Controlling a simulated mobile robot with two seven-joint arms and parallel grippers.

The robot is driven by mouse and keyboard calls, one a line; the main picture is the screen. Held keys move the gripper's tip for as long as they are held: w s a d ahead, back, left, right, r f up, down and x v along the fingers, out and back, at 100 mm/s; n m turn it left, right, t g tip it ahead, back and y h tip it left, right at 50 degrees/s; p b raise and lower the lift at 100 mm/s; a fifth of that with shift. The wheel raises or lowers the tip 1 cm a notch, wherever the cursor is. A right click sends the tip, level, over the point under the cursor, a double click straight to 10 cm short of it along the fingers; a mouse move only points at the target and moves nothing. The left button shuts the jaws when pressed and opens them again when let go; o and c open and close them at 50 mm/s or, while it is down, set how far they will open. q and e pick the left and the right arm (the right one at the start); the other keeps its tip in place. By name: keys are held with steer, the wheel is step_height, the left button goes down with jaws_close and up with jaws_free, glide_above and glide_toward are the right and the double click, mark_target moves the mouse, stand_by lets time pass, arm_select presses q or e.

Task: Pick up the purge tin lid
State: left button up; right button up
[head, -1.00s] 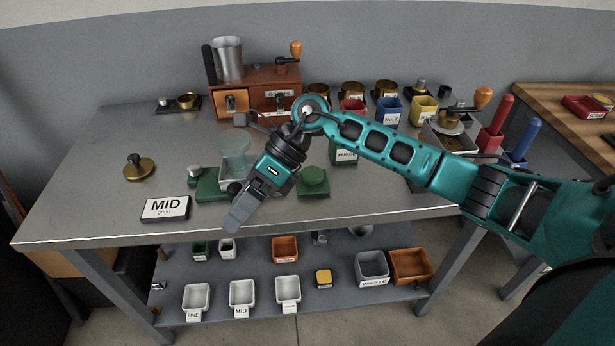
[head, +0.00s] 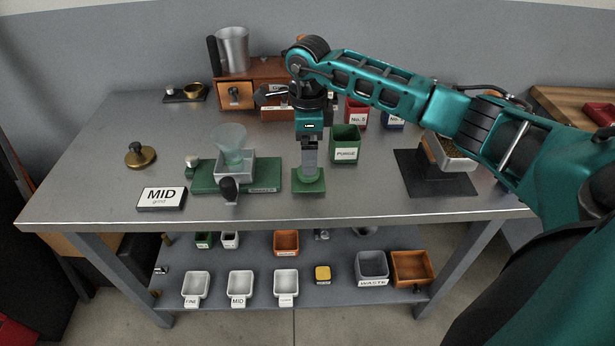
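The purge tin lid (head: 309,187) is a green square lid lying on the grey metal table near its front edge. My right gripper (head: 309,168) points straight down over it, with its fingertips at the lid's raised middle. The gripper hides the top of the lid, and I cannot tell whether the fingers are open or closed on it. The green purge tin (head: 345,146), labelled PURGE, stands upright just behind and to the right of the lid. My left gripper is not in view.
A green scale base (head: 208,180) with a glass funnel (head: 231,139) stands left of the lid. A MID grind sign (head: 161,199) and a brass tamper (head: 140,156) are further left. The wooden grinder (head: 234,95) is behind.

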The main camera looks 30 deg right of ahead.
steer(key=f, duration=0.6)
steer(key=shift+s+a+f, duration=0.25)
steer(key=shift+s+f, duration=0.05)
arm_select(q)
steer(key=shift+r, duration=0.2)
arm_select(e)
steer(key=c, duration=0.8)
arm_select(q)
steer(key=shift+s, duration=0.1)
arm_select(e)
steer(key=shift+r, duration=0.2)
